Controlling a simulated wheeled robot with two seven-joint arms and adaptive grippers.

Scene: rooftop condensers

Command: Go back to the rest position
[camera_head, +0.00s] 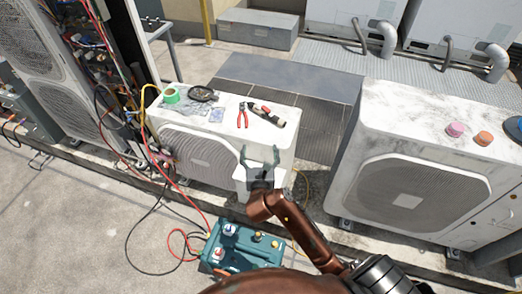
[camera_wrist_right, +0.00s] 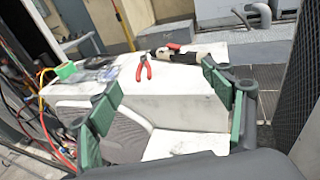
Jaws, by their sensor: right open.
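My right gripper (camera_head: 260,156) is open and empty in the head view, in front of the near edge of the small white condenser (camera_head: 275,148). Its arm reaches in from the lower right. In the right wrist view its two green fingers (camera_wrist_right: 165,105) stand wide apart with nothing between them, facing the condenser's white top and front. My left gripper is not in the head view.
On the small condenser lie green tape (camera_head: 171,96), red pliers (camera_head: 242,115) and a dark tool with red (camera_head: 266,115). A teal machine (camera_head: 240,246) with hoses stands on the ground below. A larger condenser (camera_head: 425,165) stands right, holding pink and orange pieces.

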